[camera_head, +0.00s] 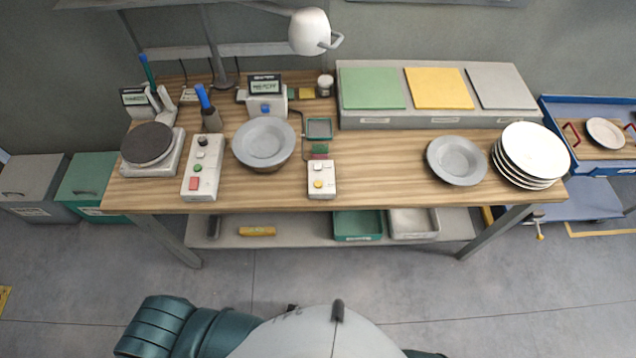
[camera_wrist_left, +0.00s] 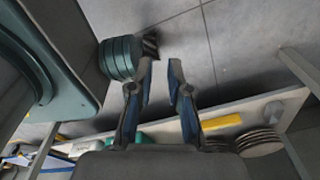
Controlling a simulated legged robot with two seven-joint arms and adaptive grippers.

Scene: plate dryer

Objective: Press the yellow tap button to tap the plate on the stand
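A small white box (camera_head: 322,190) with two buttons stands near the bench's front edge, at the middle. A grey plate (camera_head: 264,138) rests on a brownish round stand (camera_head: 268,165), left of this box. The stand is mostly hidden under the plate. My left gripper (camera_wrist_left: 160,68) shows only in the left wrist view. Its two fingers are apart with nothing between them, over the floor and away from the bench top. My right gripper is in neither view.
A loose grey plate (camera_head: 457,160) and a stack of white plates (camera_head: 534,150) are on the right. A lamp (camera_head: 310,32) overhangs the back. The wooden bench top (camera_head: 385,170) is clear right of the yellow-button box.

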